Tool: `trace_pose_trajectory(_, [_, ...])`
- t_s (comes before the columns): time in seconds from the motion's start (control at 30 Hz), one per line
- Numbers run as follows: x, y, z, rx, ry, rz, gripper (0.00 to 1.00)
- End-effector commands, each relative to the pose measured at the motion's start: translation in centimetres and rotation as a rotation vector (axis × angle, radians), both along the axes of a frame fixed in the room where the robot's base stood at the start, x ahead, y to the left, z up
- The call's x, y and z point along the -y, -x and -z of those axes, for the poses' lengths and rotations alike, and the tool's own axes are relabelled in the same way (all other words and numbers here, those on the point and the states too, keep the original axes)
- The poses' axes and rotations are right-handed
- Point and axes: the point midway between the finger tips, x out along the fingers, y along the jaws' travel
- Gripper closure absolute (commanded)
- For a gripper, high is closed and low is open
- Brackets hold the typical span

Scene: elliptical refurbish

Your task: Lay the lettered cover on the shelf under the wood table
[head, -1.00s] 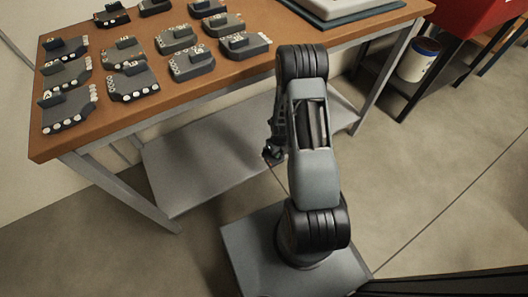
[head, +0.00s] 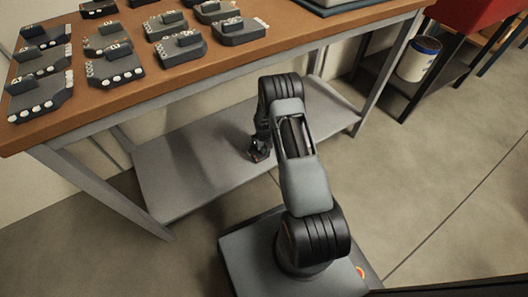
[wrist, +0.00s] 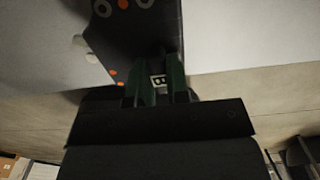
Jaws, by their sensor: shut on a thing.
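My gripper (wrist: 158,88) is shut on a dark grey cover (wrist: 135,40), which fills the upper middle of the wrist view. A small label with the letter B shows between the fingers. The cover has round holes and orange dots near one edge. In the head view my gripper (head: 260,148) is low under the front edge of the wood table (head: 130,102), over the grey shelf (head: 190,175). The held cover is mostly hidden there by my arm. The shelf also shows in the wrist view (wrist: 245,35), behind the cover; I cannot tell whether they touch.
Several dark parts (head: 38,95) with white dots stand on the tabletop. The visible shelf is bare left of my gripper. The table's front legs (head: 105,190) stand at both ends of the shelf. A white bucket (head: 418,60) sits under a red-topped stand at the right.

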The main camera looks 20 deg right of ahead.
Motion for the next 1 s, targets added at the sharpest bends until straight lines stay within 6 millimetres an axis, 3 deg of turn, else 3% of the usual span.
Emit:
trace_pose_trajectory(0.03, [0.03, -0.03, 1.29, 0.001, 0.000, 0.000, 1.00])
trace_pose_trajectory(0.1, [0.03, -0.06, 1.71, 0.002, 0.001, 0.000, 1.00])
trace_pose_trajectory(0.5, [0.02, -0.03, 1.95, 0.002, 0.001, 0.000, 1.00])
trace_pose_trajectory(0.53, [0.02, -0.03, 1.94, 0.002, 0.001, 0.000, 0.83])
trace_pose_trajectory(0.77, [0.02, -0.01, 1.85, 0.001, 0.000, 0.000, 0.61])
trace_pose_trajectory(1.0, [0.02, 0.00, 1.82, 0.001, 0.000, 0.000, 0.58])
